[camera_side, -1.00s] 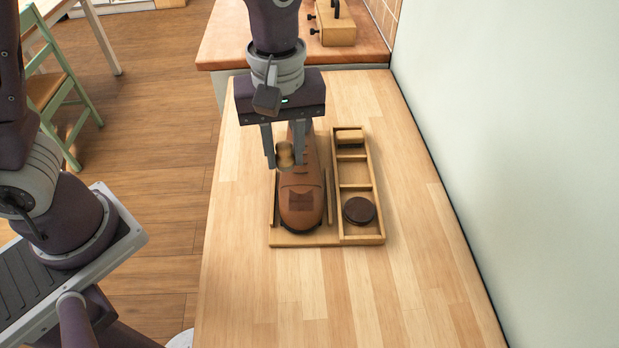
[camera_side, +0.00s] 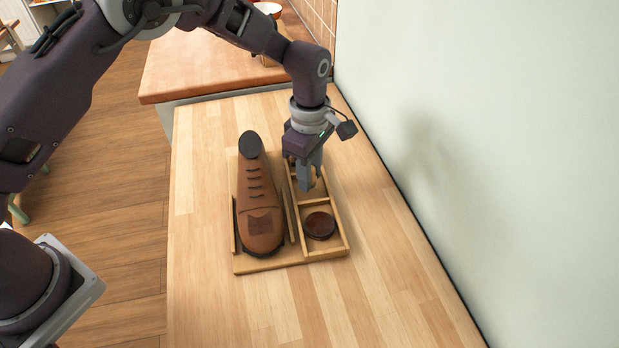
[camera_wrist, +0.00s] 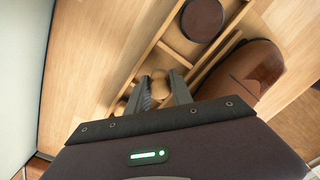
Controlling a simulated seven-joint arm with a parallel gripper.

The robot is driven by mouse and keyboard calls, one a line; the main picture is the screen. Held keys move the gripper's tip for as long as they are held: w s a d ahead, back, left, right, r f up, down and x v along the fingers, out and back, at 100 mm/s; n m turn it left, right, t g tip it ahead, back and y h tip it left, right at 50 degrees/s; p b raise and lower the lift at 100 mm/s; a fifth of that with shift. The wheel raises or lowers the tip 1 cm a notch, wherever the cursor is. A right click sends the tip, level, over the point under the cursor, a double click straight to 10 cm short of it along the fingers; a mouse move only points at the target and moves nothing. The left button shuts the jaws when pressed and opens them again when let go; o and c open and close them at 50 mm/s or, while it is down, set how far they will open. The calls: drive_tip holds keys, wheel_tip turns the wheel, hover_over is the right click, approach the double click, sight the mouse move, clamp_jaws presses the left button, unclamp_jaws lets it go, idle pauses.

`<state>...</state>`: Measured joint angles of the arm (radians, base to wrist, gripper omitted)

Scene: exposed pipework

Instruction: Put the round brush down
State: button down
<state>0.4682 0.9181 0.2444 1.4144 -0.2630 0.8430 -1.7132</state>
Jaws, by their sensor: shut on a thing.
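My gripper (camera_side: 309,184) points down over the wooden tray (camera_side: 328,257), at its middle to far part, right of the shoe. It is shut on the round brush (camera_wrist: 160,87), whose rounded pale wooden handle shows between the fingers in the wrist view, where my gripper (camera_wrist: 162,88) also shows. In the side view a finger mostly covers the brush. Its bristles are hidden, and I cannot tell whether it touches the tray floor. The tray's near compartment holds a round dark tin (camera_side: 320,226).
A brown leather shoe (camera_side: 259,205) stands on a wooden board left of the tray, between low rails. Another wooden piece (camera_wrist: 120,108) lies near the fingers in the wrist view. A pale wall (camera_side: 430,130) rises on the right. The front tabletop is clear.

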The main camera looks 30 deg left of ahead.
drive_tip(key=shift+f, duration=0.8)
drive_tip(key=shift+f, duration=0.2)
drive_tip(key=c, duration=1.4)
unclamp_jaws()
drive_tip(key=shift+r, duration=0.1)
